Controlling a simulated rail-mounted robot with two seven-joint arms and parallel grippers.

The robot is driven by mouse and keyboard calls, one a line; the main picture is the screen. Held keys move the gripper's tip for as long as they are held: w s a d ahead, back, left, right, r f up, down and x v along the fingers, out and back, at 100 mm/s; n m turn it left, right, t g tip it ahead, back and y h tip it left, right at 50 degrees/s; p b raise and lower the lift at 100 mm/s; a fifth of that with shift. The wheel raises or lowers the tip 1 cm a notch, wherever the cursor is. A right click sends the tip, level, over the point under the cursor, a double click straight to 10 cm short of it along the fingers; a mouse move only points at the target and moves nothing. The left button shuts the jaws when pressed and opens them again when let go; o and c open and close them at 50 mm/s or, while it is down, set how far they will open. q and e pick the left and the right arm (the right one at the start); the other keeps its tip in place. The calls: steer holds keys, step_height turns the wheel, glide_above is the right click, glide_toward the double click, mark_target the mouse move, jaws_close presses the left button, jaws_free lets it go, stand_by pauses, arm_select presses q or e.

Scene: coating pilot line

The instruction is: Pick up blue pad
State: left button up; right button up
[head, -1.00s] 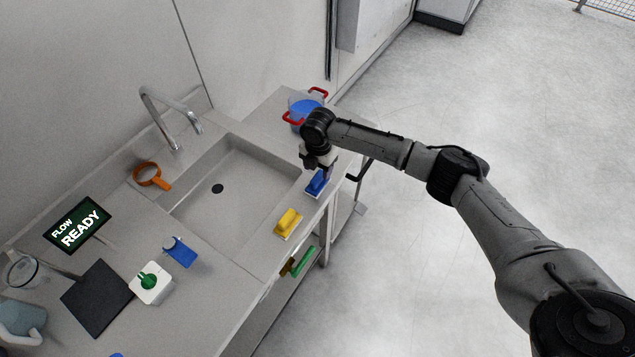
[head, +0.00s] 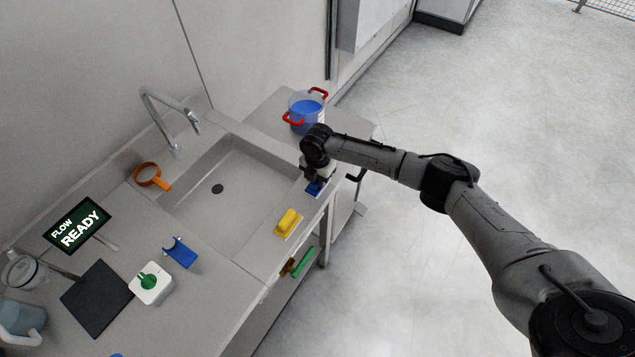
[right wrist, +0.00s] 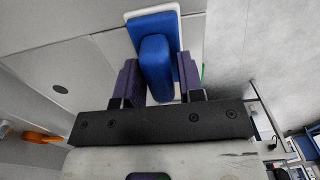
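The blue pad (head: 314,188) sits on the counter strip at the right front corner of the sink, mostly hidden under my right gripper in the head view. In the right wrist view the blue pad (right wrist: 157,62) shows a raised handle on a blue block with a white base. My right gripper (head: 318,178) is lowered over it. In the wrist view its two purple fingers (right wrist: 157,80) stand on either side of the handle, with a small gap visible on each side, so it looks open. My left gripper is not in view.
A yellow pad (head: 288,222) lies on the same strip, nearer me. The sink (head: 230,185) lies to the left. A pot with red handles (head: 306,108) stands behind my right gripper.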

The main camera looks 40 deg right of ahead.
steer(key=c, duration=0.6)
